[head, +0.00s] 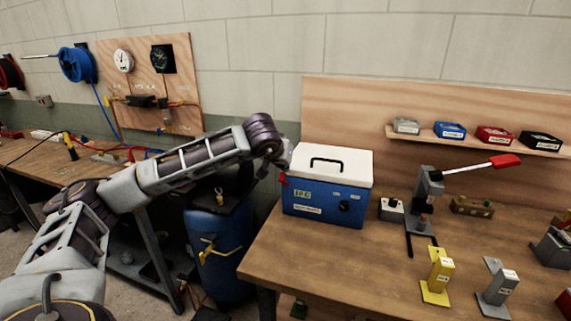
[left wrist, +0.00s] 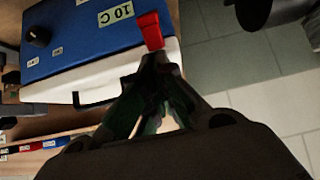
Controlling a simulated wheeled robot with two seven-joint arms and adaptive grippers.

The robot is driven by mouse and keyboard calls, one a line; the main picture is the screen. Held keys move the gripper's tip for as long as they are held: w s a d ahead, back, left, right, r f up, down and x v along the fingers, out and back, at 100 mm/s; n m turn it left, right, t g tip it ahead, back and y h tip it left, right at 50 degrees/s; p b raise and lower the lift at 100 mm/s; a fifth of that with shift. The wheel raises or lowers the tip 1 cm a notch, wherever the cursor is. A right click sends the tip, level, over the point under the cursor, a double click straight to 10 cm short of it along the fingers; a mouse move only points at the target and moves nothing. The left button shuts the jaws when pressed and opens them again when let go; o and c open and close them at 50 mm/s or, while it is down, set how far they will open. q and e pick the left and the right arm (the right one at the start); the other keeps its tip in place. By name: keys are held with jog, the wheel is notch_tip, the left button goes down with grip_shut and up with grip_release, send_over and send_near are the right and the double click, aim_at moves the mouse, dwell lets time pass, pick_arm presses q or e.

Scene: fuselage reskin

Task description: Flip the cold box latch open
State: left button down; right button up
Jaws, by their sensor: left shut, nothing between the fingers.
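The cold box (head: 325,205) has a blue body and a white lid with a black handle; the lid is down. Its red latch (head: 283,180) is on the left side, near the seam between lid and body. In the left wrist view the red latch (left wrist: 150,31) lies across the blue body's edge, beside the "10 C" label. My left gripper (head: 284,166) is at the box's left side, just above the latch. In the left wrist view the shut, empty fingertips (left wrist: 155,60) are right at the latch's end; I cannot tell whether they touch. My right gripper is out of view.
The box stands at the left end of the wooden bench (head: 330,268). A blue barrel (head: 218,255) stands on the floor left of it. A press with a red-handled lever (head: 425,195) and a small grey block (head: 391,209) stand to its right.

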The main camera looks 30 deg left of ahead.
pick_arm(q)
jog(key=shift+w+f, duration=0.15)
jog(key=shift+w, duration=0.05)
jog(key=shift+w+a+f, duration=0.15)
jog(key=shift+w+f, duration=0.05)
jog(key=shift+w, duration=0.25)
dwell(0.4)
